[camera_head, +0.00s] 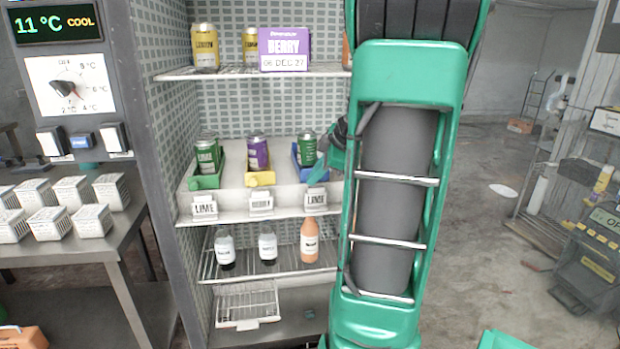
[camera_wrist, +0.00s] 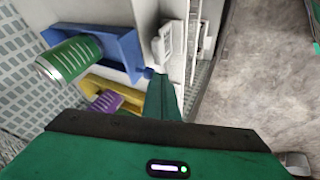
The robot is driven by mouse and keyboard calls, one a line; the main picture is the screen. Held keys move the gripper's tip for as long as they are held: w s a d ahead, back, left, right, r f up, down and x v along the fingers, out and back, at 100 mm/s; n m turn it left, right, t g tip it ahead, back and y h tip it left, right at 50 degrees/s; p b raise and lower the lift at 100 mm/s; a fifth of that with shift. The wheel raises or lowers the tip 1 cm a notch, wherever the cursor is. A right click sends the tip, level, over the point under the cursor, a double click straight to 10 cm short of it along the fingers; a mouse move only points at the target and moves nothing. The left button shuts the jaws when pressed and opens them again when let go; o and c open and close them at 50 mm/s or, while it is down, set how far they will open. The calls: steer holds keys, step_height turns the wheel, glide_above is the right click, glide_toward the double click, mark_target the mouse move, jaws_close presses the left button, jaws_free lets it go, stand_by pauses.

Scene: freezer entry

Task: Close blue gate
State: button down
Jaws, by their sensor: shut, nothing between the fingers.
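The blue lane (camera_head: 297,156) stands at the right of the white middle shelf, with a green can (camera_head: 308,147) in it. In the wrist view the blue lane (camera_wrist: 118,42) has the green can (camera_wrist: 70,58) leaning across it. A small blue piece (camera_wrist: 148,73) shows at the lane's front end, close to my fingers; I cannot tell how far the gate is open. My gripper (camera_head: 318,176) is at the front of this lane, shut and empty. Its green fingers (camera_wrist: 162,97) point at the shelf front; whether they touch the gate cannot be told.
A yellow lane (camera_head: 262,179) with a purple can and a green lane (camera_head: 207,182) with a green can stand to the left. Label plates (camera_head: 261,204) line the shelf front. Bottles (camera_head: 310,241) stand below. The cabinet's side wall (camera_head: 150,150) is left; open floor is right.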

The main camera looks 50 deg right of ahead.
steer(key=s+a+r, duration=0.3)
steer(key=s+r, duration=0.5)
steer(key=s, duration=0.1)
steer(key=shift+s+a+r, duration=0.15)
steer(key=shift+r, duration=0.05)
stand_by(0.4)
steer(key=s+a+f+m+g+y, duration=0.1)
steer(key=s+a+f+m+g, duration=0.15)
steer(key=a+f+m, duration=0.75)
steer(key=s+a+f+m+g, duration=0.4)
steer(key=s+a+f+g, duration=0.1)
steer(key=s+a, duration=0.3)
steer(key=shift+s+a+f+m, duration=0.25)
steer(key=shift+s+f+m, duration=0.15)
steer(key=shift+s+f, duration=0.25)
